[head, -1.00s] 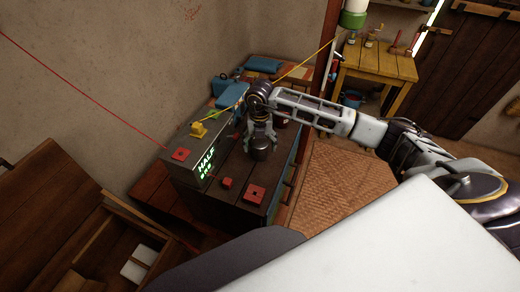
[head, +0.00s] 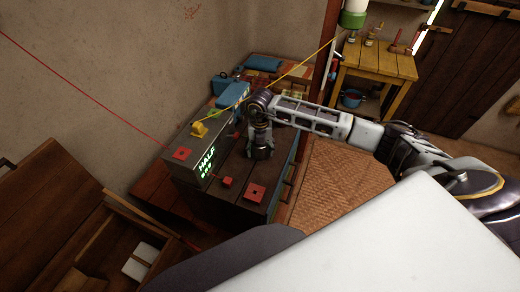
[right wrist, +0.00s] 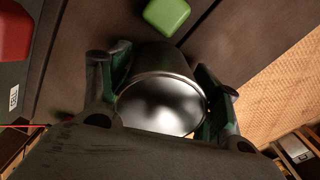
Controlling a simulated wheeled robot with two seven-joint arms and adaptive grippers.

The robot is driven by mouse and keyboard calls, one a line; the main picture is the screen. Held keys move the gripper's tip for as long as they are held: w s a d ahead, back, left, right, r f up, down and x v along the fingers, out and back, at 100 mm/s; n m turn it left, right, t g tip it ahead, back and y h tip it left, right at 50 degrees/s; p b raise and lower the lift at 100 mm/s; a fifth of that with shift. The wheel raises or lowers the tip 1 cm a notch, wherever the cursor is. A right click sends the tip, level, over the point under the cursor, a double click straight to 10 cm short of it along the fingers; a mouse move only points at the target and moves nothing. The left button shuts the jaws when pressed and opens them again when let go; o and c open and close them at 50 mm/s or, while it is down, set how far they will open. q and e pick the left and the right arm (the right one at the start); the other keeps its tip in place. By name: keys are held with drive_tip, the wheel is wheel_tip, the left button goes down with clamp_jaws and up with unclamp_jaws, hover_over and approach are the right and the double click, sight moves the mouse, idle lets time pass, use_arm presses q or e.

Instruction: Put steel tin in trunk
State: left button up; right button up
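The steel tin (right wrist: 162,100) is a shiny round metal tin, seen in the right wrist view between the two fingers of my right gripper (right wrist: 160,92). Both fingers lie against its sides, so the gripper looks shut on it. In the head view my right gripper (head: 261,135) points down over the dark box top, with the tin (head: 262,153) small and partly hidden below it. I cannot tell whether the tin touches the surface. The wooden trunk (head: 95,245) stands open at lower left, with white pieces inside. My left gripper is not in view.
The dark box (head: 237,200) carries red blocks (head: 255,192) and a display box (head: 195,160) with a yellow piece on top. A green block (right wrist: 167,15) lies near the tin. A yellow table (head: 375,65) stands at the back right. Woven matting (head: 335,185) is clear.

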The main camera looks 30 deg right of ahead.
drive_tip(key=c, duration=0.6)
drive_tip(key=shift+o, duration=0.2)
drive_tip(key=shift+r, duration=0.1)
wheel_tip(320, 180, up, 10)
drive_tip(key=b, duration=0.1)
drive_tip(key=shift+b, duration=0.35)
